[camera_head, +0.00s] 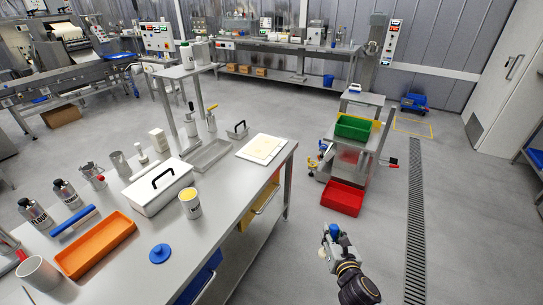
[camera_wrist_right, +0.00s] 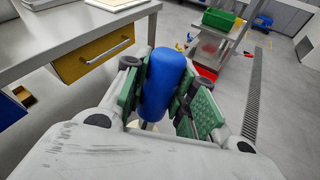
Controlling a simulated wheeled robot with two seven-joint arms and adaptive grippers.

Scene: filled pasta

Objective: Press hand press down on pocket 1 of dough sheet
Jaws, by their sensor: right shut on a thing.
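The dough sheet (camera_head: 262,147) is a pale yellow slab on a white board (camera_head: 243,154) near the table's far right corner. Its pockets are too small to make out. My right gripper (camera_head: 333,239) is off the table's right side, over the floor. In the right wrist view its green-padded fingers (camera_wrist_right: 168,95) are shut on a blue cylindrical handle (camera_wrist_right: 163,80), which looks like the hand press. Its lower end is mostly hidden; the blue top also shows in the head view (camera_head: 333,229). It is well apart from the dough sheet. My left gripper is not in view.
The steel table (camera_head: 225,225) holds an orange tray (camera_head: 96,245), a white lidded box (camera_head: 157,186), a yellow-filled cup (camera_head: 190,203) and a blue round tool (camera_head: 160,252). A yellow drawer (camera_wrist_right: 95,55) is under the table edge. A cart holds green (camera_head: 353,127) and red bins (camera_head: 342,198).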

